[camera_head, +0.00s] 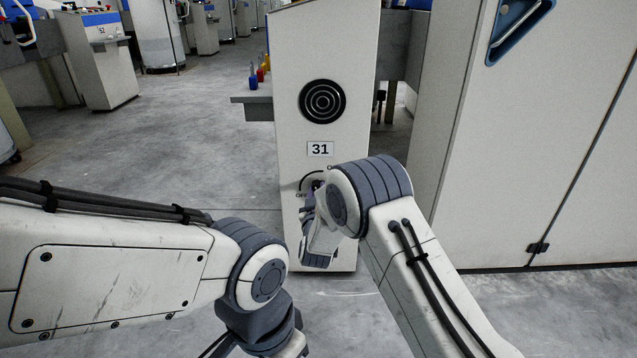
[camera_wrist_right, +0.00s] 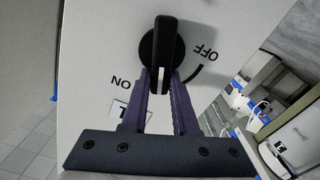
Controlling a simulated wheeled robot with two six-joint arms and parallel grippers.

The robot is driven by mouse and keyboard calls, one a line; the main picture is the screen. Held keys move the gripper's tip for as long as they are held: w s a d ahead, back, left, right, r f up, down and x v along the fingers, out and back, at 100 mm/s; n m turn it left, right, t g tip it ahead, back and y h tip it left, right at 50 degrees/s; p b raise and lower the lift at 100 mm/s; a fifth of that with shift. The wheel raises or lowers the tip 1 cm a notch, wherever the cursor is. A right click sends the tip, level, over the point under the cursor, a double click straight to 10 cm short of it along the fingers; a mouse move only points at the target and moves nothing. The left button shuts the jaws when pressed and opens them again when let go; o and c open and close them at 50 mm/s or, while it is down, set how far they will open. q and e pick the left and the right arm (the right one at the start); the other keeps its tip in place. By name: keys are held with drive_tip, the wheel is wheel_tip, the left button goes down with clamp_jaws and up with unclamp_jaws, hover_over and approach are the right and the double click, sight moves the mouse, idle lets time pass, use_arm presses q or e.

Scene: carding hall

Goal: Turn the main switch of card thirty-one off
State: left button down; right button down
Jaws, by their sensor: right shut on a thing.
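The main switch of card thirty-one (camera_wrist_right: 163,45) is a black rotary knob with a white mark on its handle, set on the pale panel between the words ON and OFF. Its mark points between the two words in the right wrist view. My right gripper (camera_wrist_right: 164,82) has its purple fingers shut on the knob's handle. In the head view the switch lies low on the front of the control post (camera_head: 290,120), under the plate "31" (camera_head: 320,149), and my right wrist hides most of it. My left arm is at lower left; its gripper is out of view.
A black round grille (camera_head: 323,101) is above the plate. A large pale cabinet (camera_head: 540,150) stands close on the right. Open grey floor (camera_head: 190,140) lies to the left.

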drive_tip(key=n+p, duration=0.2)
drive_tip(key=n, duration=0.1)
drive_tip(key=shift+a+p, duration=0.3)
drive_tip(key=shift+a+f+n+p, duration=0.15)
drive_tip(key=shift+f+n+p, duration=0.25)
drive_tip(key=shift+n+p, duration=1)
drive_tip(key=shift+a+f+n+p, duration=0.15)
drive_tip(key=shift+f+n+p, duration=0.4)
drive_tip(key=shift+n, duration=1.6)
drive_tip(key=shift+a+f+n+p, duration=0.15)
drive_tip(key=shift+f+n+p, duration=0.15)
drive_tip(key=shift+n+p, duration=1.1)
drive_tip(key=shift+n+b, duration=0.35)
drive_tip(key=shift+n, duration=0.2)
drive_tip(key=c, duration=0.7)
unclamp_jaws()
drive_tip(key=shift+s, duration=0.15)
